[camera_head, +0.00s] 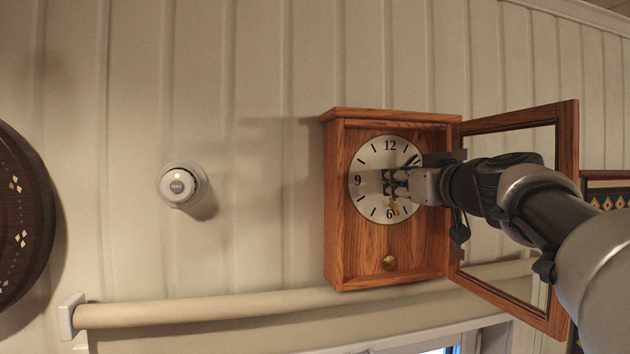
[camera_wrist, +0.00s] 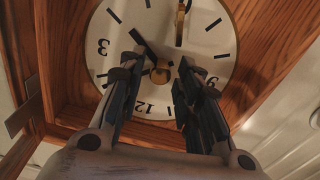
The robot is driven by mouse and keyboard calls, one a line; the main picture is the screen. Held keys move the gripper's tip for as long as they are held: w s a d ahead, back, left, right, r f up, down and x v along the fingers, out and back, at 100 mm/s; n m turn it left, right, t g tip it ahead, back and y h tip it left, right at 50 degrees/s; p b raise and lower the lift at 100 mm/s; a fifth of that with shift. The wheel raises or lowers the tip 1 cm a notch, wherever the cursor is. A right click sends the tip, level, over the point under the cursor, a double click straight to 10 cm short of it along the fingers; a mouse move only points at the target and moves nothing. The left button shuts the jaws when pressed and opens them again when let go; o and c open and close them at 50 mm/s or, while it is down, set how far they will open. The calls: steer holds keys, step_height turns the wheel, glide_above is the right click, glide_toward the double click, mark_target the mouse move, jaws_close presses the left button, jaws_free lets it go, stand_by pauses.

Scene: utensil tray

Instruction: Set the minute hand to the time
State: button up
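A wooden wall clock (camera_head: 334,220) hangs with its round white dial (camera_head: 368,160) facing out. My gripper (camera_head: 388,183) is in front of the dial and covers its middle and right part. In the wrist view the dial (camera_wrist: 120,35) appears upside down, and the two fingertips of my gripper (camera_wrist: 159,62) are spread apart on either side of the gold hub (camera_wrist: 160,75). A black hand (camera_wrist: 146,46) runs from near the hub toward the upper left there. A gold piece (camera_head: 394,207) shows near the 6. I cannot tell whether a finger touches a hand.
The clock's glazed door (camera_head: 568,180) stands open on the right, with my arm passing in front of it. A round white device (camera_head: 181,185) is on the wall to the left. A pale roller (camera_head: 200,312) runs below the clock.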

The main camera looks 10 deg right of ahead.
jaws_close()
steer(key=shift+m, duration=0.3)
steer(key=m+b, duration=0.2)
steer(key=m, duration=0.5)
stand_by(0.4)
stand_by(0.4)
steer(key=shift+o, duration=1.5)
jaws_free()
